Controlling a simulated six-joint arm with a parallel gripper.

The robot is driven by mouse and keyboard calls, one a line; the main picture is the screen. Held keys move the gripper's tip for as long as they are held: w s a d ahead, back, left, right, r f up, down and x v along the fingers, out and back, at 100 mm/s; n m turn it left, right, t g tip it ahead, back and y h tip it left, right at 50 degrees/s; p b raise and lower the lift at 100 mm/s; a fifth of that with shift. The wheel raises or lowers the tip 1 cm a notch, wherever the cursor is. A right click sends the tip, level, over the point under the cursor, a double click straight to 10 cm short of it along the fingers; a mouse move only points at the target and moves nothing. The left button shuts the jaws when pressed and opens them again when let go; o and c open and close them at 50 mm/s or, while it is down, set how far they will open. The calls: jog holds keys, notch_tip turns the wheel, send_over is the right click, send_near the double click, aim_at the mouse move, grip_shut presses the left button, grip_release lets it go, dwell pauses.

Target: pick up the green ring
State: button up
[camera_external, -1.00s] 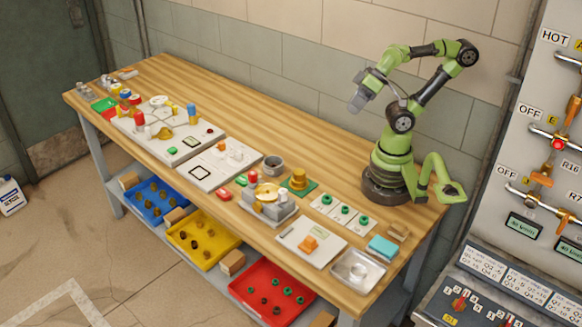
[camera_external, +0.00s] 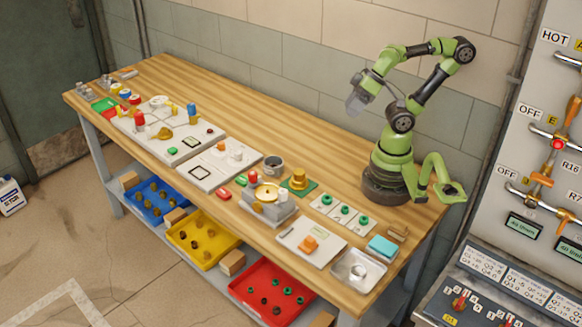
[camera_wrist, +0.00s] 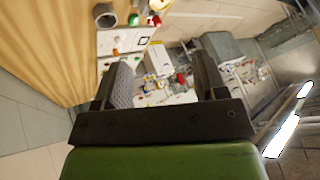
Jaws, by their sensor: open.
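Three green rings lie in a row on white cards on the wooden bench, in front of my arm's base: a left one (camera_external: 326,199), a middle one (camera_external: 345,210) and a right one (camera_external: 363,220). My gripper (camera_external: 355,107) is raised above the back of the bench, up and to the left of my base, well apart from the rings. In the wrist view my gripper's two dark fingers (camera_wrist: 160,60) stand wide apart with nothing held between them. I cannot make out the green rings in the wrist view.
A valve panel (camera_external: 550,110) stands at the right. The bench's back strip is clear.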

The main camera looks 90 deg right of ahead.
jog(key=w+f+n+g, duration=0.3)
jog(key=w+f+n, duration=0.15)
jog(key=n, duration=0.55)
jog(key=n+g+h, duration=0.1)
jog(key=n+g, duration=0.1)
jog(key=n, duration=1.3)
send_over(327, 196)
notch_tip(327, 196, down, 10)
jog(key=shift+a+f+n+g+h, duration=0.15)
jog(key=shift+f+n+g, duration=0.2)
jog(key=shift+f+n, duration=1.65)
jog(key=shift+a+f+n+g+h, duration=0.25)
jog(key=shift+f+n, duration=0.35)
jog(key=shift+f, duration=2.65)
jog(key=shift+a+f+n+g+h, duration=0.1)
jog(key=shift+f+n+g, duration=0.3)
jog(key=shift+f+n, duration=1.6)
jog(key=shift+f+m, duration=0.65)
jog(key=shift+m, duration=0.05)
jog(key=c, duration=1)
